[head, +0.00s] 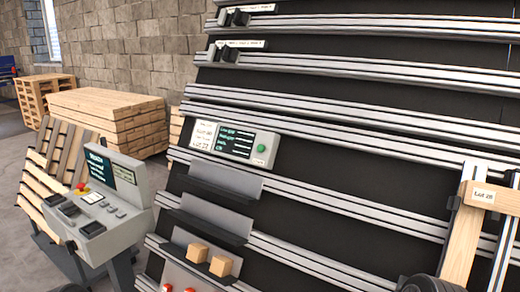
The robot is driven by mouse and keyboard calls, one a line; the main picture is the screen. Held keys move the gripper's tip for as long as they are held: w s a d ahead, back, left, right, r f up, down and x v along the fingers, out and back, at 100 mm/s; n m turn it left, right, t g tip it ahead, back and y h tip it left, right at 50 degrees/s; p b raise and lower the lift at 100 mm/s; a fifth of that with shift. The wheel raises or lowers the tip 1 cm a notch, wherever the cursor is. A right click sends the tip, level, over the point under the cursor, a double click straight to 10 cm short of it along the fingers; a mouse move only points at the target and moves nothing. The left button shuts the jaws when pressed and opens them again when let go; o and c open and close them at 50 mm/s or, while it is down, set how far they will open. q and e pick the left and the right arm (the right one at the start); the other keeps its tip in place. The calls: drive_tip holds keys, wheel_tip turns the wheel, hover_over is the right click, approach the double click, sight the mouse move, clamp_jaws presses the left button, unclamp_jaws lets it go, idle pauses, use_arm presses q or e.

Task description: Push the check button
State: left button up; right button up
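A grey panel box (207,139) is mounted on the rails of the black gantry board, near the middle of the head view. It has a dark screen (235,143) with several lines of text and a white label on its left. A round green button (262,148) sits at its right end and looks unobstructed. Its small label is too small to read, so I cannot tell whether it is the check button. Neither of my grippers can be made out in this view.
A control console (120,218) with a screen and a red emergency button (82,187) stands at the left. Grey shelves (212,221) below the panel hold two wooden blocks (197,252). A wooden piece labelled "Lot 25" (485,196) is at the right. Stacked timber (108,118) stands behind.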

clamp_jaws()
idle(1.4)
